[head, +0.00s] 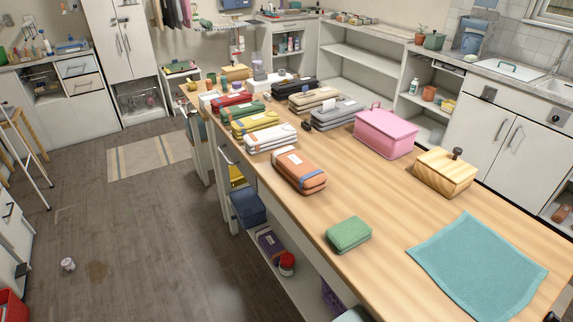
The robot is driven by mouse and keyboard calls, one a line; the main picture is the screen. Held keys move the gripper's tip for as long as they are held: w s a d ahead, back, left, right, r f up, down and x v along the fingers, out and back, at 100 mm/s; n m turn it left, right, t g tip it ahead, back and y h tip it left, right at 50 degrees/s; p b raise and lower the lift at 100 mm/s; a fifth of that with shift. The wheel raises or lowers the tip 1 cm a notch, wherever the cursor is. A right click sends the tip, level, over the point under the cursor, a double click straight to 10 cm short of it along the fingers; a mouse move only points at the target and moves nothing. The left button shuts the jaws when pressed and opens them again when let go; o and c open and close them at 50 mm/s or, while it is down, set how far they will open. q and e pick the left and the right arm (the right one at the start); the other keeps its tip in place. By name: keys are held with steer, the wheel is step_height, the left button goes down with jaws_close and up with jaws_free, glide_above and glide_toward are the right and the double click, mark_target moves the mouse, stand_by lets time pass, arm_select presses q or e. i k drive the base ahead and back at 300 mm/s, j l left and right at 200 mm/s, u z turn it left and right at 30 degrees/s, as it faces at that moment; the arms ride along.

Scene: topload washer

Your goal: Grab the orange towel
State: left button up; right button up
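The orange towel (299,173) is a folded bundle with a blue band and a pale label. It lies on the wooden counter (330,205), near its left edge and at the near end of a row of folded towels. Nothing covers it, and bare counter surrounds its near side. Neither of my grippers can be made out in the head view.
A white towel (271,138) and a yellow towel (255,123) lie behind it. A pink box (385,133) and a wooden box (443,174) stand to the right. A green folded cloth (348,234) and a teal mat (478,265) lie nearer. Floor left of the counter is mostly clear.

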mark_target(306, 177)
steer(key=i+j+z, duration=0.1)
steer(key=j, duration=0.3)
steer(key=j+z, duration=0.1)
steer(key=j, duration=0.35)
steer(key=i+j+z, duration=0.1)
steer(key=j, duration=0.35)
